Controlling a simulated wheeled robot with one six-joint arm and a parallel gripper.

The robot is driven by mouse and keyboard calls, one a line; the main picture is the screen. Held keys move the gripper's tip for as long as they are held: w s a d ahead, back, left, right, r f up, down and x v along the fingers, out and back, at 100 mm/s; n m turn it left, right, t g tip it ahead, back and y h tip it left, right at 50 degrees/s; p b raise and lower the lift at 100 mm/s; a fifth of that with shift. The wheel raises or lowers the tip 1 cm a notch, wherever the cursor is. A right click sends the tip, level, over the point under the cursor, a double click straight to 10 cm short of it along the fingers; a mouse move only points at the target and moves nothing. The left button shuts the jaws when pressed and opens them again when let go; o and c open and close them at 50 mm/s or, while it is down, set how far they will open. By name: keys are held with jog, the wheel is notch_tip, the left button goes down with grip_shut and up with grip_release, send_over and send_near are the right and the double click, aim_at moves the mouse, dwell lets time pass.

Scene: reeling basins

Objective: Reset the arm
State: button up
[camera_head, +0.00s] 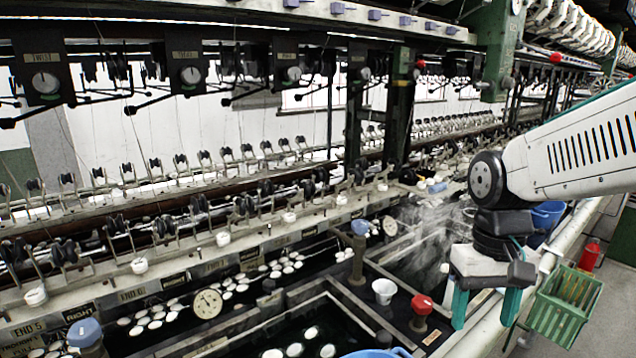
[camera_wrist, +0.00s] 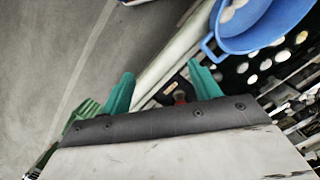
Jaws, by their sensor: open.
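My gripper (camera_head: 485,308) hangs at the right in the head view, pointing down with its two green fingers apart and nothing between them. It is over the pale front rail of the basins, left of the green crate. In the wrist view my gripper (camera_wrist: 160,92) also shows open and empty, its green fingers on either side of the pale rail and a dark patch with a small red-brown thing. My white arm comes in from the right edge in the head view.
A green crate (camera_head: 562,305) hangs beside the rail (camera_head: 470,343). A red container (camera_head: 590,254) stands behind it. Basins with white cocoons (camera_head: 293,350), a red-topped valve (camera_head: 421,306) and a white cup (camera_head: 384,291) lie left. A blue basin (camera_wrist: 262,42) is near.

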jog(key=s+d+r+t, duration=0.1)
jog(key=s+r+t, duration=0.1)
jog(key=s, duration=1)
jog(key=shift+s+r+t, duration=0.25)
jog(key=shift+r+t, duration=0.05)
jog(key=shift+r, duration=0.6)
